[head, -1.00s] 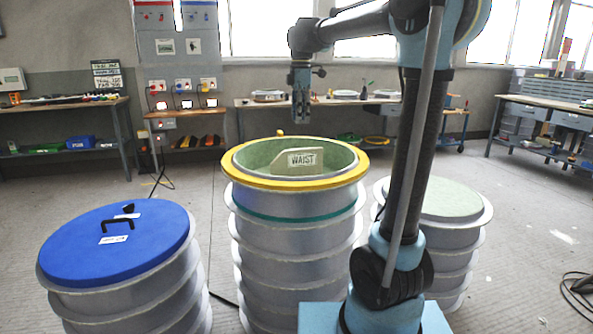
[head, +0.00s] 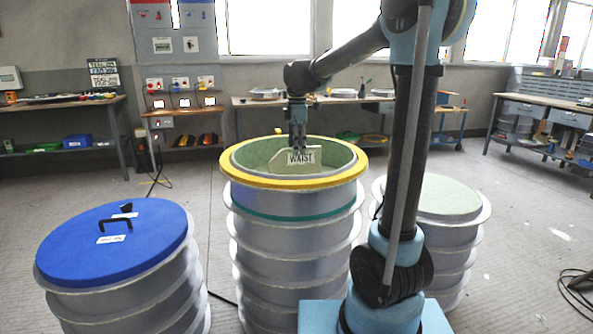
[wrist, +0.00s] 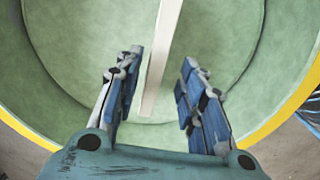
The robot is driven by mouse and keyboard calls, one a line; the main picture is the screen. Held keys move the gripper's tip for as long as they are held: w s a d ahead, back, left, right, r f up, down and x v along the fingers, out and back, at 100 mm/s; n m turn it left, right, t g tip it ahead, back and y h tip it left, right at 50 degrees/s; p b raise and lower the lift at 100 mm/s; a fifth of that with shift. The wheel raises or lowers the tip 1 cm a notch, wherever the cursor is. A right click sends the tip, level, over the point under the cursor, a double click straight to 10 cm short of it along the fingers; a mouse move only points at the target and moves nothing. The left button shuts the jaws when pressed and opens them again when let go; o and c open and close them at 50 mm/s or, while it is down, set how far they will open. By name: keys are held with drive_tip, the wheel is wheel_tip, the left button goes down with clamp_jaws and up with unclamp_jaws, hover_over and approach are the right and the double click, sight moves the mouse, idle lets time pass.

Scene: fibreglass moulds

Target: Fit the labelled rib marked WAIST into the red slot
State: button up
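The rib marked WAIST (head: 282,161), a pale board with a white label, stands upright inside the yellow-rimmed middle mould (head: 239,178). My gripper (head: 298,147) is at the rib's upper edge, just above the label. In the wrist view my gripper (wrist: 161,62) is open, with its blue-padded fingers spread. The rib (wrist: 157,66) shows there edge-on as a narrow pale strip running between the fingers, with gaps visible on both sides. The rib's lower part is hidden by the mould's near rim. I see no red slot in either view.
A mould with a blue lid (head: 75,240) and black handle stands at the left. A mould with a pale green top (head: 440,198) stands at the right, partly behind my arm. Benches (head: 350,99) line the back wall. Grey floor lies open between.

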sight(296, 157)
drive_tip(key=shift+w+a+f, duration=0.1)
drive_tip(key=shift+w+f, duration=0.05)
drive_tip(key=shift+f, duration=1.15)
drive_tip(key=shift+w+a+f, duration=0.1)
drive_tip(key=shift+w+f, duration=0.05)
drive_tip(key=shift+f, duration=1.1)
clamp_jaws()
